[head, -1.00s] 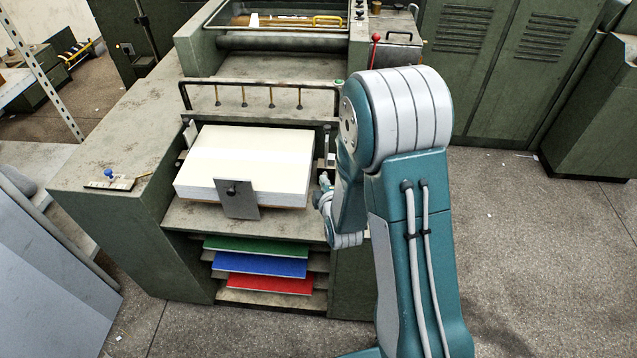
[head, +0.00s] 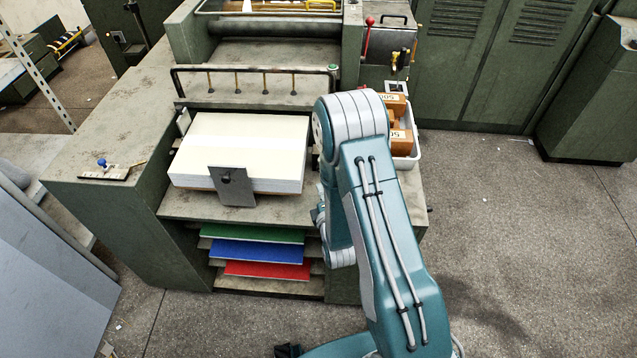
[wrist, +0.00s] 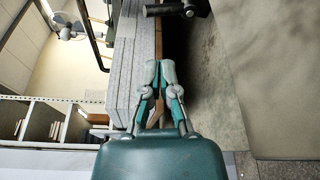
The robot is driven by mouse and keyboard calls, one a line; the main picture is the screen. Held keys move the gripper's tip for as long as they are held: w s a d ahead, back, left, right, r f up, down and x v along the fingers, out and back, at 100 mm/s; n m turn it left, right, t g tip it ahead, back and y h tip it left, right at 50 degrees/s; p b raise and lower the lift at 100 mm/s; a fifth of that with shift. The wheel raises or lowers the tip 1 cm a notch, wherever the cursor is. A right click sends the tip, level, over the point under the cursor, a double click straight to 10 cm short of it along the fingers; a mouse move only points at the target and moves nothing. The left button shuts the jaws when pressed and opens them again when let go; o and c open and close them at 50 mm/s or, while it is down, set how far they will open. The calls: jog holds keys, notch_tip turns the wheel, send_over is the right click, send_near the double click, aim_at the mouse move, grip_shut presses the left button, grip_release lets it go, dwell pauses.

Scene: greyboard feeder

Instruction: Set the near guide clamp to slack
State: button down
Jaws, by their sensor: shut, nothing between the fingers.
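A grey upright plate with a dark knob (head: 231,188) stands against the front of the white board stack (head: 245,133). It may be the near guide clamp; its setting is too small to read. In the wrist view, a dark bar-shaped handle (wrist: 172,9) shows at the top edge, beyond the fingertips and apart from them. I cannot tell for sure that it is the same clamp. My gripper (wrist: 153,66) is shut and empty, with its fingertips beside the layered stack edge (wrist: 134,60). In the head view my arm hides most of the gripper, right of the stack.
Green, blue and red boards (head: 258,252) lie on shelves below the feeder table. A black rail (head: 255,69) crosses behind the stack. A white bin (head: 408,150) with orange-brown boxes stands behind my arm. A blue-knobbed plate (head: 104,170) lies at left. Open floor lies to the right.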

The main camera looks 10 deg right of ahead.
jog(key=w, duration=0.8)
jog(key=shift+w+d+f, duration=0.1)
jog(key=shift+w+f, duration=0.1)
jog(key=shift+f, duration=0.1)
jog(key=shift+s+d+r+m+t, duration=0.1)
jog(key=shift+d+m+t, duration=0.15)
jog(key=shift+m, duration=0.4)
jog(key=shift+s+d+m+t, duration=0.15)
jog(key=shift+d+m, duration=0.1)
jog(key=shift+m, duration=0.4)
jog(key=shift+d, duration=0.25)
jog(key=shift+s+d, duration=0.2)
jog(key=shift+d, duration=0.4)
dwell(1.7)
dwell(0.8)
